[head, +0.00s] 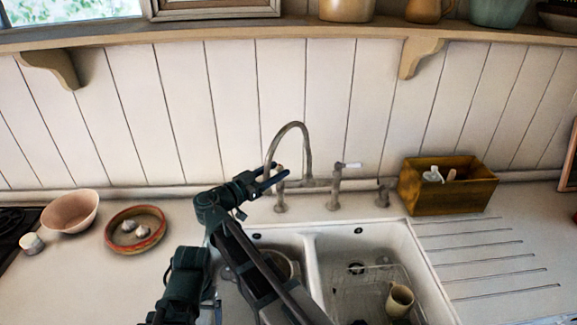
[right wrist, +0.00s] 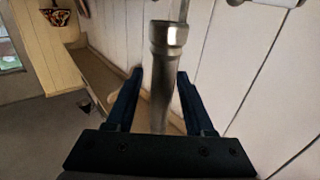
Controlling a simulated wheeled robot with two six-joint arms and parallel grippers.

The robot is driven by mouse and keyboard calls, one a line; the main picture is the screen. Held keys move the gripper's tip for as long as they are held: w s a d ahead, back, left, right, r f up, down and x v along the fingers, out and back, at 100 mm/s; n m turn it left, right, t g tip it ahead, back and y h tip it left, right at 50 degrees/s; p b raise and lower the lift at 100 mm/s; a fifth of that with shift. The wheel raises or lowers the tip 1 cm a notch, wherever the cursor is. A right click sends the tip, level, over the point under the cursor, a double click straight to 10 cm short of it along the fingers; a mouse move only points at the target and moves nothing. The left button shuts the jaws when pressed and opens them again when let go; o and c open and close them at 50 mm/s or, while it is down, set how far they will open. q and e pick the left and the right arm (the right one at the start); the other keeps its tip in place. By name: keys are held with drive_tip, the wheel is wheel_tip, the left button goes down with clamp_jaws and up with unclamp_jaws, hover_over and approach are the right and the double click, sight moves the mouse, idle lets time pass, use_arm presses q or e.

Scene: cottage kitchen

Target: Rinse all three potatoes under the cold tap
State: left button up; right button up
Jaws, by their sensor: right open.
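The tap (head: 308,150) rises behind the double sink with a tall curved spout. A lever with a white end (head: 347,165) stands on its right side; the left lever is hidden behind my gripper. My right gripper (head: 281,174) is open at the tap's left side. In the right wrist view a metal tap part (right wrist: 160,95) shows between the open jaws (right wrist: 160,73); I cannot tell whether they touch it. A round vessel (head: 278,262) sits in the left basin, partly hidden by my right arm. I cannot make out any potatoes. My left gripper is not in view.
A red-rimmed dish (head: 152,214) holds small pale items. A pink bowl (head: 70,211) stands further left. A mug (head: 399,300) lies in the right basin (head: 415,250). A wooden box (head: 455,195) stands back right, behind the clear, grooved drainboard (head: 485,245).

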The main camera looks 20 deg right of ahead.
drive_tip(key=shift+d, duration=0.1)
drive_tip(key=shift+c, duration=0.5)
clamp_jaws()
idle(0.9)
